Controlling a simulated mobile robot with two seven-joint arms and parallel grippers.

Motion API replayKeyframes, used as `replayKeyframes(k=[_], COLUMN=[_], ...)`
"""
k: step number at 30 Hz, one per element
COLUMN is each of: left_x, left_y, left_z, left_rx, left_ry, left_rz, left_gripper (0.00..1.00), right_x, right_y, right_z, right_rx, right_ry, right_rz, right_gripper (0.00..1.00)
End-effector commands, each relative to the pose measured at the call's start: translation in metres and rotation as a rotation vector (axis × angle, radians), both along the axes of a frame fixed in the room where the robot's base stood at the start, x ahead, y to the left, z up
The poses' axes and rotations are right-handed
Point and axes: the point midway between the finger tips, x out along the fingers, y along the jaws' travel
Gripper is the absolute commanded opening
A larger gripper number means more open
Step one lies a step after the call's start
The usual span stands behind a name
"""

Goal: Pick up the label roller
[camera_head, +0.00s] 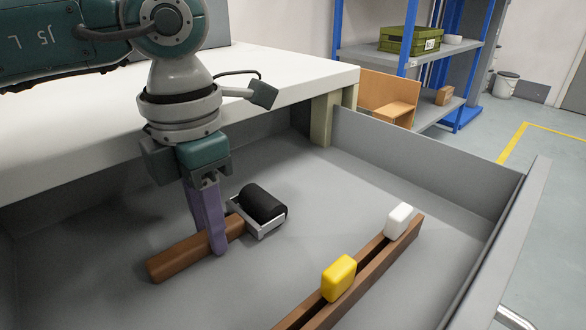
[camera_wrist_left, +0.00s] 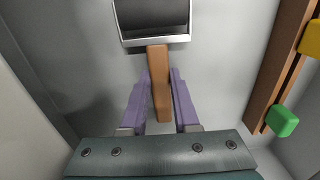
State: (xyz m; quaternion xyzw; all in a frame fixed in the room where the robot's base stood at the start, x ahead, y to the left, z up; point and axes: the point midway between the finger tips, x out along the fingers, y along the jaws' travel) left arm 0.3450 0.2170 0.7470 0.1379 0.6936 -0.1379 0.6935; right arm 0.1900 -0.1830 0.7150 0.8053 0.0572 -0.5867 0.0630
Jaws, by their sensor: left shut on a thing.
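The label roller (camera_head: 262,207) has a black cylinder in a metal frame and a brown wooden handle (camera_head: 180,258). It lies in a grey drawer-like tray (camera_head: 350,180). My left gripper (camera_head: 212,248) reaches down from above, with its purple fingers around the handle, and is shut on it. In the left wrist view the handle (camera_wrist_left: 158,85) runs between the two fingers, with the frame and dark cylinder (camera_wrist_left: 152,15) ahead of them. My right gripper is not in view.
A brown slotted wooden rail (camera_head: 375,262) lies to the right in the tray, holding a yellow block (camera_head: 339,278) and a white block (camera_head: 399,220). A green block (camera_wrist_left: 282,121) shows on it in the wrist view. The tray walls enclose the space; a white tabletop (camera_head: 290,80) stands behind.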

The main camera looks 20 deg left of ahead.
Motion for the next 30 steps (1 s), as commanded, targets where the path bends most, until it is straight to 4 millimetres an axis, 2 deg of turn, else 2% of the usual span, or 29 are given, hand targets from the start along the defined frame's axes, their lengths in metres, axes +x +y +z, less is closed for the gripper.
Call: replayKeyframes(k=[23,30], left_x=[0.000,0.001], left_y=[0.000,0.000], left_z=[0.001,0.020], left_rx=[0.000,-0.001], left_ry=[-0.001,-0.003], left_rz=[0.000,0.000], left_gripper=[0.00,0.00], right_x=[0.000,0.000], right_y=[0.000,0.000], right_z=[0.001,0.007], right_rx=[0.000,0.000], right_ry=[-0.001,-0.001], right_rz=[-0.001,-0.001], right_gripper=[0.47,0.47])
